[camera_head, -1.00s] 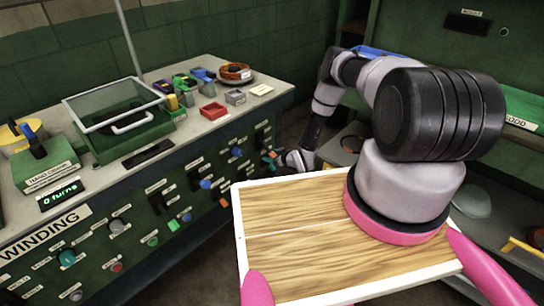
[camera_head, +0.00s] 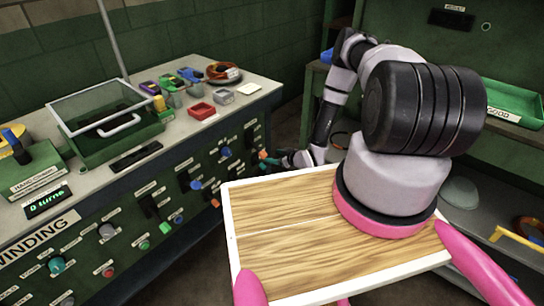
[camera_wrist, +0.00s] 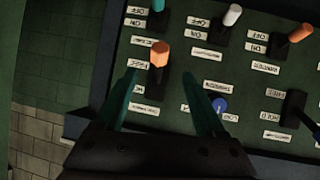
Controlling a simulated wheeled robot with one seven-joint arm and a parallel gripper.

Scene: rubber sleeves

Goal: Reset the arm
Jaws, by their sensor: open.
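My arm reaches out from the wooden-topped body and bends down beside the green winding bench. My gripper (camera_head: 268,158) is small in the head view, close to the bench's front panel. In the wrist view my gripper (camera_wrist: 160,88) is open, with two dark teal fingers spread apart and nothing held. An orange-tipped lever (camera_wrist: 160,56) shows between the fingers; I cannot tell whether they touch it. A blue round knob (camera_wrist: 219,104) is just right of the right finger.
The winding bench (camera_head: 255,92) carries a lidded green box (camera_head: 112,122), a red tray (camera_head: 201,111) and several small items. Its front panel has several labelled knobs and levers. A shelf with a green tray (camera_head: 512,102) is at the right. Dark floor lies between.

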